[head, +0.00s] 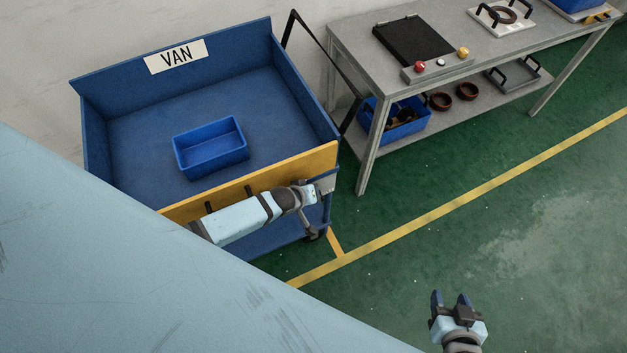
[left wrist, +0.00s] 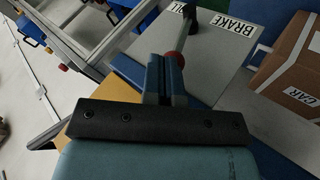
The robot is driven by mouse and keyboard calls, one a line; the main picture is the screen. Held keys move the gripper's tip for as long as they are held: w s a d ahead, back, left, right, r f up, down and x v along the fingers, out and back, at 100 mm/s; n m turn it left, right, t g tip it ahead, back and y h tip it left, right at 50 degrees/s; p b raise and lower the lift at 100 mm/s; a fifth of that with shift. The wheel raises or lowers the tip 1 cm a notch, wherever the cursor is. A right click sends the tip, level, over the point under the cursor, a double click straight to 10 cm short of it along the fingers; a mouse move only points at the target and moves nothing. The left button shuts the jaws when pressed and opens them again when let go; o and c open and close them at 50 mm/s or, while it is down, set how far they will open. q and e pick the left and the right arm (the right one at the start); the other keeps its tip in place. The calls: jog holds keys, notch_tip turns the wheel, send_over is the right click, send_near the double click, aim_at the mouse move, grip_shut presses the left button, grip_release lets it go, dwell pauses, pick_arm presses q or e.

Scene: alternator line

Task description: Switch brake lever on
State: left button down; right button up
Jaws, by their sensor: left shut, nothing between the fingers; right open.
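In the left wrist view, my left gripper (left wrist: 166,62) is shut with nothing between its fingers. Its fingertips are close to the red knob (left wrist: 173,58) of a lever, which shows just past them; I cannot tell if they touch. A grey bar (left wrist: 186,28) rises beyond the knob beside a grey panel with a BRAKE label (left wrist: 234,23). In the head view, my left arm reaches across the front right corner of the blue VAN cart (head: 95,125); the lever cannot be made out there. My right gripper (head: 451,300) is open and empty above the green floor.
A blue bin (head: 211,148) sits in the cart. A grey workbench (head: 350,40) with trays and parts stands at the upper right. A cardboard box (left wrist: 290,62) shows at the right of the left wrist view. The floor around my right gripper is clear.

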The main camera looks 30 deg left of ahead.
pick_arm(q)
jog(key=shift+r+p, duration=0.75)
jog(key=shift+p, duration=0.05)
pick_arm(e)
jog(key=shift+r, duration=0.9)
jog(key=shift+d+f, duration=0.1)
jog(key=shift+f, duration=0.05)
